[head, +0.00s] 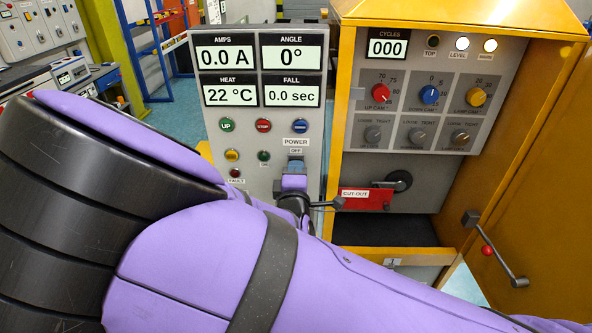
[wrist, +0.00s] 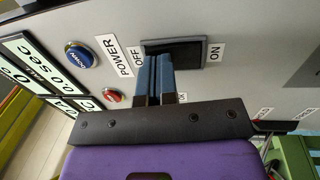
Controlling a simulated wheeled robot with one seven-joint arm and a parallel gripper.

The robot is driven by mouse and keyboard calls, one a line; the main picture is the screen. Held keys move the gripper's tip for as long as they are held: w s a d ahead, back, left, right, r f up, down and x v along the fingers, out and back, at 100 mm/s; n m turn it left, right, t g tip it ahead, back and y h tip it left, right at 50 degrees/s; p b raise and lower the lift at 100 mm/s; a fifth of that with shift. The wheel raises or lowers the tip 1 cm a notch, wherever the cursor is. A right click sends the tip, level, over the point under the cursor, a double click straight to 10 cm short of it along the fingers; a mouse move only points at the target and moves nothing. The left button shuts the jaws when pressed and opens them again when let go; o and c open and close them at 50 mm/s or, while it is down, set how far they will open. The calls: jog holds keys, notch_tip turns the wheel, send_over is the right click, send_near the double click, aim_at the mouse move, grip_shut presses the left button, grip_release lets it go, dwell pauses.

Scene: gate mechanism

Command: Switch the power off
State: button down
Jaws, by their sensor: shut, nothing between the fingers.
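The power switch (wrist: 192,53) is a dark rocker in a black frame on the grey control panel (head: 235,130). In the wrist view its OFF label is on the left and its ON label on the right. My gripper (wrist: 157,62) is shut and empty, with its blue fingertips together over the OFF end of the switch. I cannot tell whether they touch or press it. In the head view the gripper (head: 295,167) hides most of the switch below the POWER and OFF labels. The rocker's tilt is not clear.
The panel's displays read 0.0 A, 0°, 22 °C and 0.0 sec. UP, STOP and DOWN (head: 300,126) buttons sit above the switch. On the right stands a yellow cabinet (head: 338,120) with knobs, a red CUT-OUT piece (head: 366,199) and an open door (head: 535,180).

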jog(key=shift+w+r, duration=0.1)
jog(key=shift+w, duration=0.05)
jog(key=s+f, duration=0.1)
jog(key=s, duration=0.9)
jog(key=shift+s, duration=0.4)
